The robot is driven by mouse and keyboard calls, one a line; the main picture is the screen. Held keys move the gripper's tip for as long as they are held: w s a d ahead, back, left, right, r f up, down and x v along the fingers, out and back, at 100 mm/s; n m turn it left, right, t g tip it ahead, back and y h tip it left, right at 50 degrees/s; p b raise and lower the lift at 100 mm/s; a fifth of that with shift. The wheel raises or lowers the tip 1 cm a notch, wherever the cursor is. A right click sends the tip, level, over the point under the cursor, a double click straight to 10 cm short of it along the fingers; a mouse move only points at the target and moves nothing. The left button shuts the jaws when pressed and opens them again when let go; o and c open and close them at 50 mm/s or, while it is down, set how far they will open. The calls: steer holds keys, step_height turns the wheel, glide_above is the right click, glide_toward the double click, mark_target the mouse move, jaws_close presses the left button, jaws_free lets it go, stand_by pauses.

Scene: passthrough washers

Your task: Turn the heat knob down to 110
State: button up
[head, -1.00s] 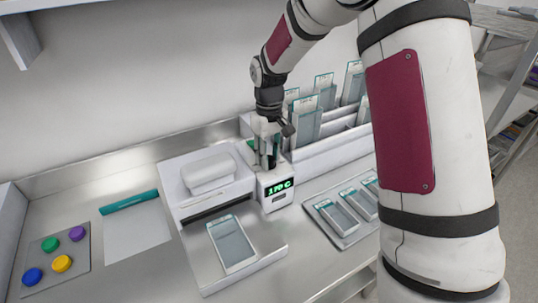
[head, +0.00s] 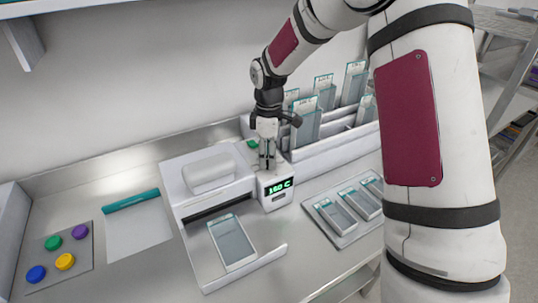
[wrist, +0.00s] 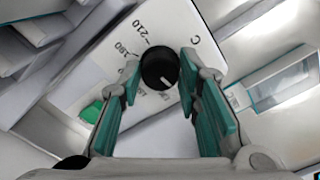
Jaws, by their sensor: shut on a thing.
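The heat knob (wrist: 160,69) is round and black with a white pointer mark, on a white panel with a printed scale; 210 and 180 can be made out. My gripper (wrist: 158,82) is shut on the knob, with a teal-padded finger at each side. In the head view my gripper (head: 267,163) points down onto the white machine's control box (head: 277,199), and the knob is hidden there. The green display (head: 279,187) on its front seems to read 160 C; the digits are small.
The machine's open tray (head: 232,243) holds a pouch. A rack (head: 335,137) with several upright pouches stands behind, at right. A tray (head: 325,227) of pouches lies right of the machine. A green button (wrist: 92,112) is near the knob. Coloured discs (head: 64,262) sit far left.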

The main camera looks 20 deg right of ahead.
stand_by(0.4)
steer(key=o, duration=1.2)
steer(key=shift+c, duration=0.2)
step_height(320, 180, up, 12)
